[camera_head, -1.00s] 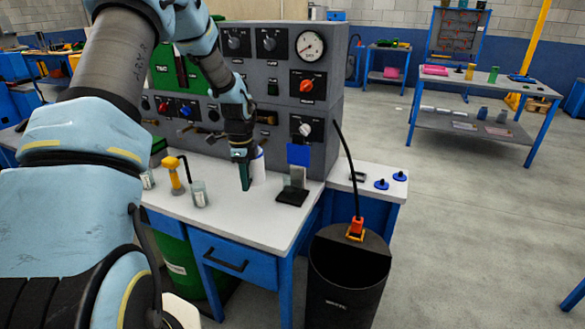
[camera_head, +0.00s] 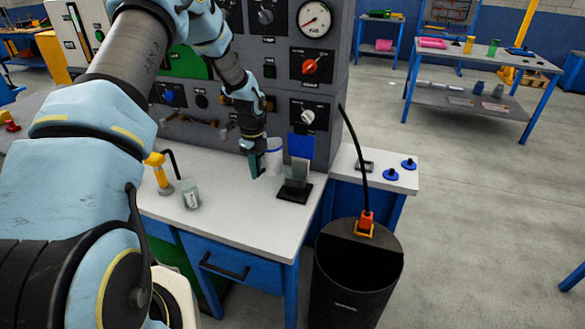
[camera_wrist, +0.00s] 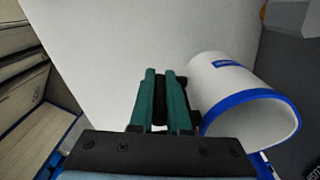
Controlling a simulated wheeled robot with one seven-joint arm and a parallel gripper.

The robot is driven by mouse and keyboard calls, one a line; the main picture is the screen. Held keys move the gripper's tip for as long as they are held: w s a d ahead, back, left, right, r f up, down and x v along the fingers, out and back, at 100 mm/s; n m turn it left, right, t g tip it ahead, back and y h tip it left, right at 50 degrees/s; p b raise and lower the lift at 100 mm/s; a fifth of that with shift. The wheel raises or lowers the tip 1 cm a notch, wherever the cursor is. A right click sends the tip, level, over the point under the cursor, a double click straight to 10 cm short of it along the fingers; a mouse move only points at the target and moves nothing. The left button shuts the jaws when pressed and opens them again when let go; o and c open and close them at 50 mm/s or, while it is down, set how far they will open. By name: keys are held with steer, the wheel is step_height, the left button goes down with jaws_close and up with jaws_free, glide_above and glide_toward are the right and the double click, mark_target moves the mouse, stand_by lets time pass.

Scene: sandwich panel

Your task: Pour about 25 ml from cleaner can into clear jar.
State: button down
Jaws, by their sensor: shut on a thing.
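The cleaner can (camera_head: 275,148), white with a blue rim, is at my gripper (camera_head: 256,170), just right of the fingers and partly hidden by them. In the wrist view my green fingers (camera_wrist: 160,98) are shut on its dark handle, and the can (camera_wrist: 225,85) is right of them with its blue rim facing the camera. Whether its base clears the bench is hard to tell. A clear jar (camera_head: 191,196) with a white label stands upright on the bench, left of my gripper. The can's contents are hidden.
A see-through upright piece (camera_head: 296,178) stands on a black base (camera_head: 294,194) right of the can. A yellow-topped tool (camera_head: 158,172) is left of the jar. The grey panel (camera_head: 325,85) rises behind. A black bin (camera_head: 357,285) is at front right. The bench front is clear.

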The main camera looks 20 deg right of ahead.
steer(key=shift+w+f, duration=0.25)
steer(key=shift+f, duration=1)
